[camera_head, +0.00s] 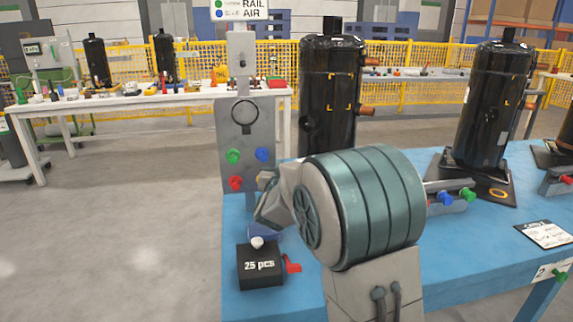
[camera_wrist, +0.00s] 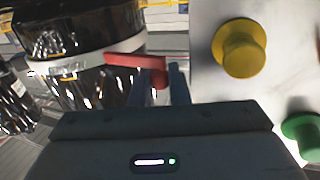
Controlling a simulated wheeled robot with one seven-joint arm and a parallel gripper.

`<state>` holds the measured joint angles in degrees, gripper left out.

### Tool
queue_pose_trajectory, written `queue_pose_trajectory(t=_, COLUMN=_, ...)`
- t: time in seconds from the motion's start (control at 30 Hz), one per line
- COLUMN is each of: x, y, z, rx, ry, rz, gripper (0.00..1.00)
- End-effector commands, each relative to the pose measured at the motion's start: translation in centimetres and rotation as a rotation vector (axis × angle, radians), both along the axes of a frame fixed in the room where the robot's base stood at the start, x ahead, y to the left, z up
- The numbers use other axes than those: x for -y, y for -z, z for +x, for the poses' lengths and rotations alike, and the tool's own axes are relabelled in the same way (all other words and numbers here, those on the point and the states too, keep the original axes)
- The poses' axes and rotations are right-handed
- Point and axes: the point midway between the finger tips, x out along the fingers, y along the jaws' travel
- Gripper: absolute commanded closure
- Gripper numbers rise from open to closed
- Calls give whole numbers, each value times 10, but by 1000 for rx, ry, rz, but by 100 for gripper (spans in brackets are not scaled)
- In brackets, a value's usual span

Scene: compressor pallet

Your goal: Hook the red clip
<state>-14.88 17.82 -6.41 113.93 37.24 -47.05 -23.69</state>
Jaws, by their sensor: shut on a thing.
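In the wrist view my gripper (camera_wrist: 163,78) is shut on a red clip (camera_wrist: 135,60). The clip's long arm sticks out to the left, and its lower part is between the fingers. In the head view my arm hides the gripper and this clip. In the wrist view a pale panel (camera_wrist: 208,85) is right of the fingers. It carries a yellow knob (camera_wrist: 239,48) and a green knob (camera_wrist: 302,137).
A black box (camera_head: 262,277) marked "25 pcs" stands on the blue table (camera_head: 300,305), with a red piece (camera_head: 291,265) at its side. Black compressors stand behind (camera_head: 316,80) and to the right (camera_head: 490,100). A sign (camera_head: 240,10) reading RAIL and AIR tops the panel.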

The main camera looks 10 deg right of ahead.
Motion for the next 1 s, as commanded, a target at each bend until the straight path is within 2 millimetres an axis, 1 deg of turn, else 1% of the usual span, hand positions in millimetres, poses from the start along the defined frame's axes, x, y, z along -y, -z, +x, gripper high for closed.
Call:
queue_pose_trajectory(t=0.03, x=-2, y=-4, z=2, rx=1, ry=13, rz=0, gripper=100)
queue_pose_trajectory(t=0.33, x=-1, y=-3, z=5, rx=4, ry=80, rz=1, gripper=100)
queue_pose_trajectory(t=0.83, x=-1, y=-1, z=6, rx=5, ry=92, rz=0, gripper=100)
queue_pose_trajectory(t=0.87, x=-1, y=-1, z=6, rx=5, ry=92, rz=0, gripper=79)
queue_pose_trajectory(t=0.9, x=-1, y=-1, z=6, rx=4, ry=92, rz=1, gripper=68)
queue_pose_trajectory(t=0.93, x=-1, y=-1, z=6, rx=4, ry=92, rz=1, gripper=65)
queue_pose_trajectory(t=1.0, x=-2, y=-1, z=6, rx=4, ry=89, rz=1, gripper=65)
